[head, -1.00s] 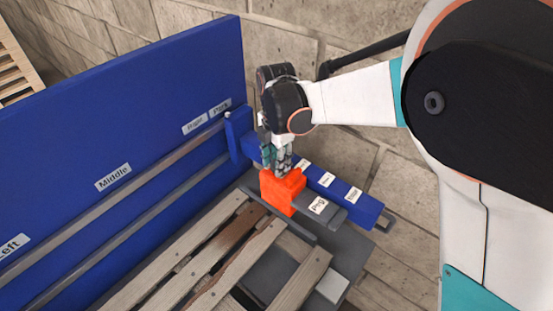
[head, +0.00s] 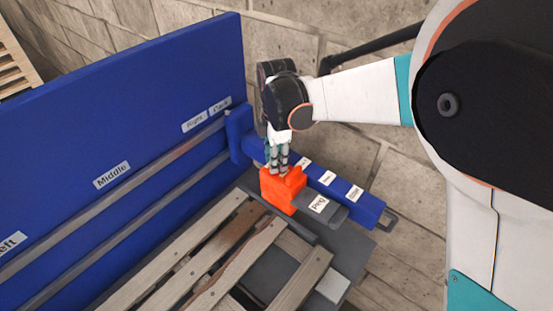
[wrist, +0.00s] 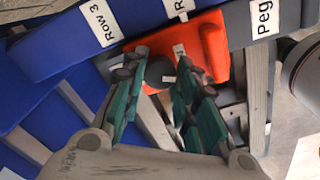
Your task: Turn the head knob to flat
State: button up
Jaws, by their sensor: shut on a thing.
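The orange head (head: 280,193) sits on the rail at the right end of the blue panel, beside the "Peg" label. My gripper (head: 279,168) points down onto its top. In the wrist view the orange head (wrist: 211,48) carries a dark grey round knob (wrist: 160,74) between my teal fingers (wrist: 160,82). The fingers are closed in around the knob. A small white tag (wrist: 178,50) is by the knob; its text is too small to read. The fingers partly hide the knob, and I cannot tell its setting.
A blue bar (head: 365,207) with row labels runs beside the head. The tall blue panel (head: 120,130) with "Middle" and other labels stands at left. Wooden pallet slats (head: 225,262) lie below. Brick paving lies open to the right of the rail.

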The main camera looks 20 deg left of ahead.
jog(key=m+b, duration=0.1)
jog(key=m, duration=1)
jog(key=m+b, duration=0.1)
jog(key=m, duration=0.3)
jog(key=shift+m, duration=0.3)
jog(key=m, duration=0.3)
jog(key=shift+m, duration=0.3)
jog(key=m, duration=0.4)
jog(key=shift+m, duration=0.3)
jog(key=m, duration=0.3)
jog(key=shift+m, duration=2.1)
